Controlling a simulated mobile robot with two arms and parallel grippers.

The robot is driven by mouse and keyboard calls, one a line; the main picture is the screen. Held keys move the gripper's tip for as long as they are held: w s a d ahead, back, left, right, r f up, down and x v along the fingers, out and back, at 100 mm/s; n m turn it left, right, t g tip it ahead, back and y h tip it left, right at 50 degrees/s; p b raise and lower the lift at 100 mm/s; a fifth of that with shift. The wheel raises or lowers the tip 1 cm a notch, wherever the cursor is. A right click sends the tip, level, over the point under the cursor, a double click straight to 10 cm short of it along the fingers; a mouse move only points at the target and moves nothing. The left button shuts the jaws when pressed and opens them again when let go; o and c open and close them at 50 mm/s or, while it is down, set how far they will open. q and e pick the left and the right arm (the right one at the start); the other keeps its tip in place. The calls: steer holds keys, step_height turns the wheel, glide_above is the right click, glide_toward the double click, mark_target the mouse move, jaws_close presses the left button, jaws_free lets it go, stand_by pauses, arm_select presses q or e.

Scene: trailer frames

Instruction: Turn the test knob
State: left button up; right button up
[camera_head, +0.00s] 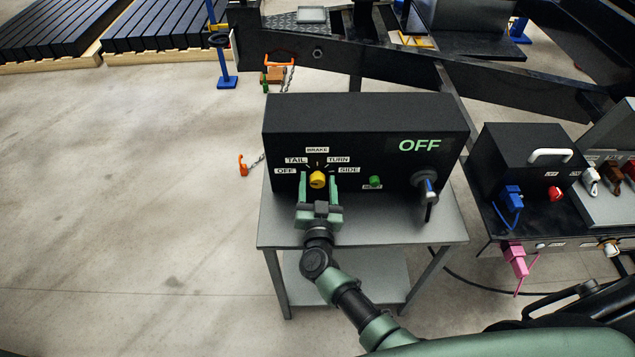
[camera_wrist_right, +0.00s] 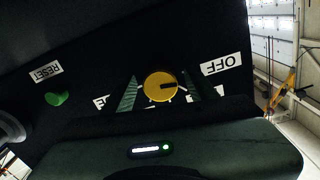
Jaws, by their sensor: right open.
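The yellow test knob (camera_head: 318,180) is on the front of a black box (camera_head: 300,112), amid labels OFF, TAIL, BRAKE, TURN and SIDE. Its dark pointer mark shows in the right wrist view on the knob (camera_wrist_right: 158,84), directed toward the OFF label (camera_wrist_right: 222,64). Green letters on the box also read OFF (camera_head: 419,146). My right gripper (camera_head: 318,188) is open, with one finger on each side of the knob. In the wrist view the fingers of the gripper (camera_wrist_right: 160,92) look apart from the knob. My left gripper is not in view.
A green reset button (camera_head: 375,181) and a blue plug (camera_head: 427,187) are right of the knob. The box stands on a grey table (camera_head: 390,233). A second black box (camera_head: 525,150) with a white handle stands to the right. Open floor lies left.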

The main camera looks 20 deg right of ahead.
steer(key=shift+w, duration=0.15)
jaws_close()
steer(key=shift+m, duration=0.3)
steer(key=m+b, duration=0.1)
steer(key=m, duration=0.2)
steer(key=shift+m+b, duration=0.4)
steer(key=shift+m, duration=1.6)
